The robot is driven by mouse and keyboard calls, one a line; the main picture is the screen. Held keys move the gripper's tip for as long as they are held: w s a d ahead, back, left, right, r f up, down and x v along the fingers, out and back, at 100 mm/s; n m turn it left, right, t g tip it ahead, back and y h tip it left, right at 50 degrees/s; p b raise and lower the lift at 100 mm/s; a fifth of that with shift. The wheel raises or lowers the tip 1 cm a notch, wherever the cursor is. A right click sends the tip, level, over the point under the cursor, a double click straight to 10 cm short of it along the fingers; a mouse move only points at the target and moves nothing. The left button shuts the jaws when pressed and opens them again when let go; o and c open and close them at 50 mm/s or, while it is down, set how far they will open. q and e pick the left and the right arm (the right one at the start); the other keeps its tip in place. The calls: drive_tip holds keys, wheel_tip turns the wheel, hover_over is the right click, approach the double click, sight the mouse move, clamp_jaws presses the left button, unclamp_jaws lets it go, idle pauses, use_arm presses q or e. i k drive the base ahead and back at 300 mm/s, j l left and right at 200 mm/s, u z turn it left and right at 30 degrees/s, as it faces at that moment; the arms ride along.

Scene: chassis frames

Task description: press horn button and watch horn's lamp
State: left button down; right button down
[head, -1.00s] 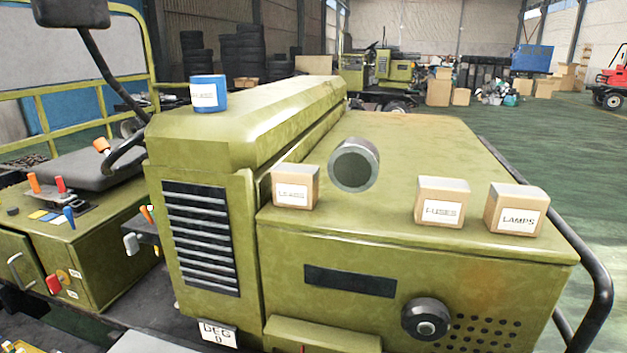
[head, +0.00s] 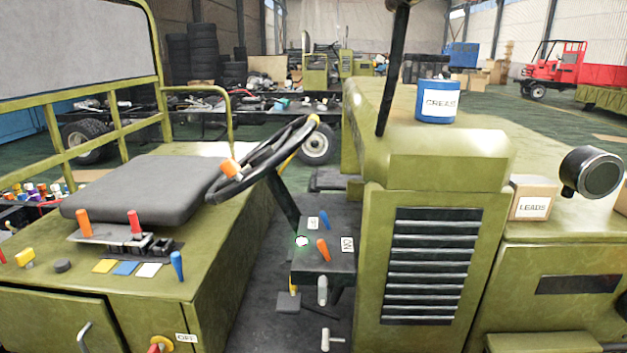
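Neither of my grippers is in view. A small round white spot with a green glow (head: 302,241) sits on the dark dash panel (head: 322,262), below the steering wheel (head: 265,160). I cannot tell whether it is the horn's lamp. On the seat box lie three flat pads, a yellow pad (head: 104,266), a blue pad (head: 126,268) and a white pad (head: 149,270). A dark round knob (head: 62,265) is to their left. No horn label is readable, so I cannot tell which is the horn button.
An orange lever (head: 323,249) stands on the dash panel near an ON label (head: 347,244). The black seat (head: 145,188) is behind the pads. A blue GREASE tin (head: 438,101) and a LEADS box (head: 530,198) rest on the green bodywork. A dark footwell floor (head: 262,300) lies between.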

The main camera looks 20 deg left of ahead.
sight(61, 265)
drive_tip(key=k+j, duration=0.1)
drive_tip(key=j, duration=1)
drive_tip(key=k+j, duration=0.15)
drive_tip(key=j, duration=0.35)
drive_tip(key=k+j, duration=0.1)
drive_tip(key=j, duration=0.45)
